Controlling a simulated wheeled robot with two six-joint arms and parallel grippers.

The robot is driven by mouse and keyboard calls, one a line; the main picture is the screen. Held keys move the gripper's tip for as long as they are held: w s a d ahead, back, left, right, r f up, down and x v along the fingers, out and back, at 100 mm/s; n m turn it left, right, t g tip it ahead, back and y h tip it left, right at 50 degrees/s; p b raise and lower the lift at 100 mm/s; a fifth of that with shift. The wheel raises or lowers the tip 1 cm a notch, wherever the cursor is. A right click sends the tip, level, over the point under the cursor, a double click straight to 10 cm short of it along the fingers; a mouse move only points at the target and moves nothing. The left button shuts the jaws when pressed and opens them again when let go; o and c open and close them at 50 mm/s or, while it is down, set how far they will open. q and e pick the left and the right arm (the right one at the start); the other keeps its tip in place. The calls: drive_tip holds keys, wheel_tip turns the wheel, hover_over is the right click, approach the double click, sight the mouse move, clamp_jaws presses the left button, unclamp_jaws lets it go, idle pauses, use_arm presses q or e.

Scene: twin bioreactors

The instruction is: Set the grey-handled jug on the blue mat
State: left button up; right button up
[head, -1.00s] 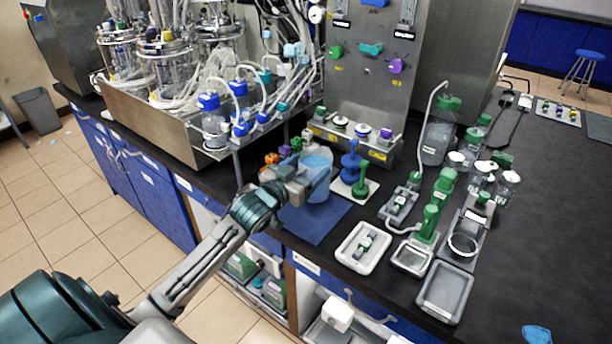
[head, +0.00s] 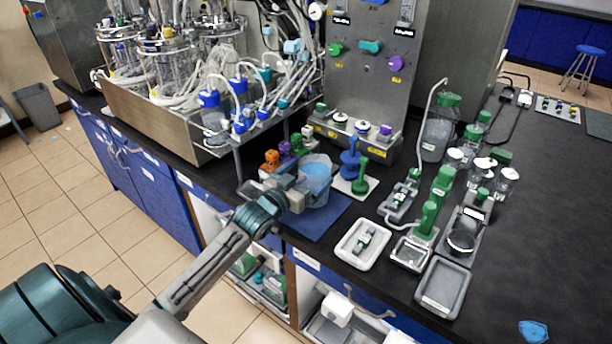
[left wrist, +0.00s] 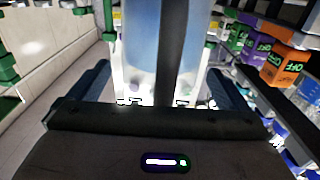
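The jug (head: 318,173) is a clear vessel with pale blue contents. In the head view it looks upright, with its base on the blue mat (head: 327,224) near the bench's front edge. My left gripper (head: 293,191) is beside it on the left. In the left wrist view the jug (left wrist: 143,45) is straight ahead, with its dark grey handle (left wrist: 181,50) upright in front of it. The two fingers stand wide apart on either side, with gaps to the handle. My left gripper is open. My right gripper is not in view.
Orange and purple blocks (head: 272,160) stand just behind the jug. Blue and green holders on a white plate (head: 362,188) are close on its right. A white tray (head: 351,252) lies farther right. The bioreactor rack (head: 160,120) rises at the back left.

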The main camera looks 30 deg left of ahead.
use_arm(q)
drive_tip(key=shift+r, duration=0.1)
drive_tip(key=shift+s, duration=0.55)
drive_tip(key=s+b, duration=0.1)
drive_tip(key=s, duration=0.9)
drive_tip(key=shift+s+a, duration=0.4)
drive_tip(key=shift+a, duration=0.05)
